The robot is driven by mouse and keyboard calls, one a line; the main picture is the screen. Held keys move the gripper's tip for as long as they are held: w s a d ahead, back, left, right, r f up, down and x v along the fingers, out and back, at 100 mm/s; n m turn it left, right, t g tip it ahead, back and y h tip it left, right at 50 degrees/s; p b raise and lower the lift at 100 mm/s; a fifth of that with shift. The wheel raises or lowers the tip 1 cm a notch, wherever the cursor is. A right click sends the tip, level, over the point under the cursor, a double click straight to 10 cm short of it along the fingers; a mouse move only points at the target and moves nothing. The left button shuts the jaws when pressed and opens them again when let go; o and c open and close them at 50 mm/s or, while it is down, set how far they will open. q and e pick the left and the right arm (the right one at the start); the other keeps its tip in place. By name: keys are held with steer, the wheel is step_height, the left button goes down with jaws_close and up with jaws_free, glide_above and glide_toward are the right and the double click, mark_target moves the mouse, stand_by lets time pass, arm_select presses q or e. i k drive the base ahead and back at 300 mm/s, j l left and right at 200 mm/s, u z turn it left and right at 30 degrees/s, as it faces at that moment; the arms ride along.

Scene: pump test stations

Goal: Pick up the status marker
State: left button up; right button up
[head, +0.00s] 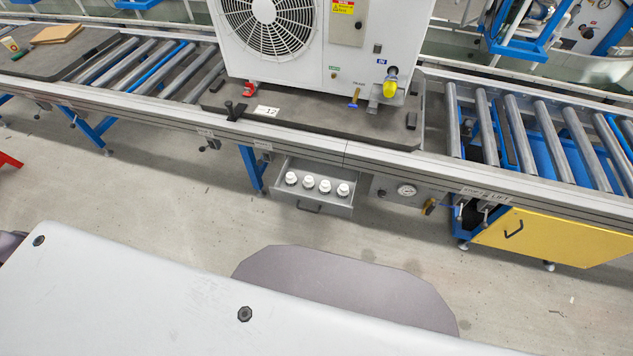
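I cannot tell for certain which thing is the status marker. A white card reading 12 (267,111) lies at the front edge of the dark pallet (305,119). A small black upright piece (235,111) stands just left of it, and a small red piece (249,89) sits behind, by the foot of the white fan unit (280,62). Several white-capped items (308,181) stand in a row in the open grey drawer (315,204) below the conveyor. Neither of my grippers is in view.
Roller conveyors run left (150,65) and right (540,130) of the pallet. A yellow-capped valve (390,87) projects from the fan unit. Open floor (150,190) lies in front of the conveyor.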

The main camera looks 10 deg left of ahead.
mark_target(343, 191)
steer(key=i+j+u, duration=0.2)
steer(key=j, duration=0.2)
steer(key=i+j+u, duration=0.25)
steer(key=i+l, duration=0.35)
